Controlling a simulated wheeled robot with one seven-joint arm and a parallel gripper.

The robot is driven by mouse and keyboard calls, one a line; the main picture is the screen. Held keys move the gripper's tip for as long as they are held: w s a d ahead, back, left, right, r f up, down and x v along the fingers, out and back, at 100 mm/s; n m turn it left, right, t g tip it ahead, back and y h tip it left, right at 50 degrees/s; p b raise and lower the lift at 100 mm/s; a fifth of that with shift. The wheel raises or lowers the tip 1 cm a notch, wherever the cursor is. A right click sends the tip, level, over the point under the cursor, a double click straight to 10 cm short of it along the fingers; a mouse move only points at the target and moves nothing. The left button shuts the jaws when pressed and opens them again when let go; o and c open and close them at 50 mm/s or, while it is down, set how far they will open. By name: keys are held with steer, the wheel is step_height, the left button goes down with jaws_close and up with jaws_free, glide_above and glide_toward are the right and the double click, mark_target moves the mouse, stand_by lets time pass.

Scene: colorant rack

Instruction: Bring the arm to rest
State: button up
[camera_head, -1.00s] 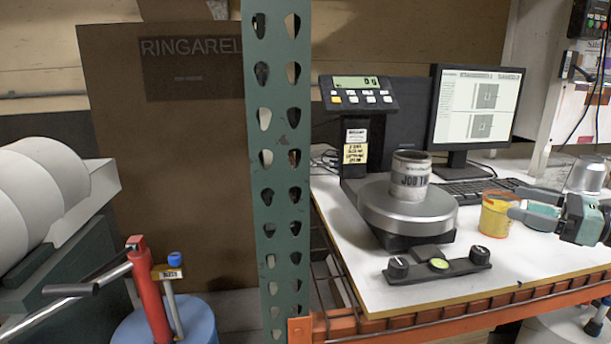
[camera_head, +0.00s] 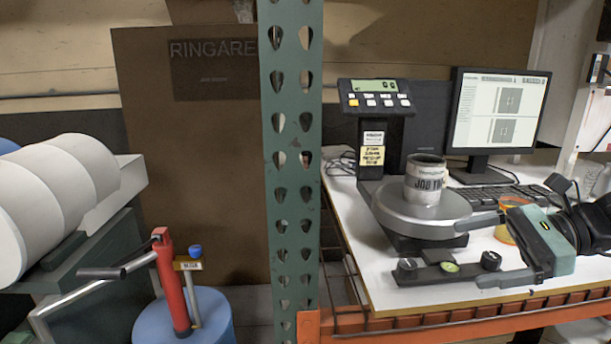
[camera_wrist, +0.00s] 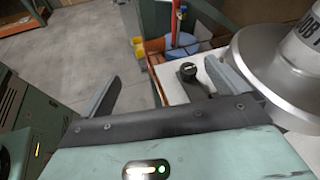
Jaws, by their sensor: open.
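My gripper (camera_head: 484,252) is at the right of the head view, over the front of the white bench. Its two fingers are spread wide with nothing between them. In the wrist view my gripper (camera_wrist: 160,85) also shows open and empty, with the floor and bench edge beyond it. The upper finger is near the edge of the round scale pan (camera_head: 420,212); I cannot tell if they touch. A labelled can (camera_head: 425,182) stands upright on the pan. A yellow-orange tub (camera_head: 503,236) is partly hidden behind my gripper.
The scale display (camera_head: 375,97), a monitor (camera_head: 497,115) and keyboard (camera_head: 500,197) stand behind. A black bar with knobs (camera_head: 449,268) lies at the bench front. A green perforated post (camera_head: 291,150) rises left of the bench. A red pump (camera_head: 172,280) stands on a blue drum (camera_head: 205,318).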

steer(key=s+a+f+n+g+h+p, duration=0.2)
steer(key=s+a+n+h, duration=1)
steer(key=n, duration=1.5)
steer(key=s+a+f+g, duration=0.1)
steer(key=s+a, duration=0.2)
steer(key=s, duration=0.3)
steer(key=shift+a+f+g+h+p, duration=0.3)
steer(key=shift+a+g+h+p, duration=0.05)
steer(key=shift+a+g+h, duration=0.05)
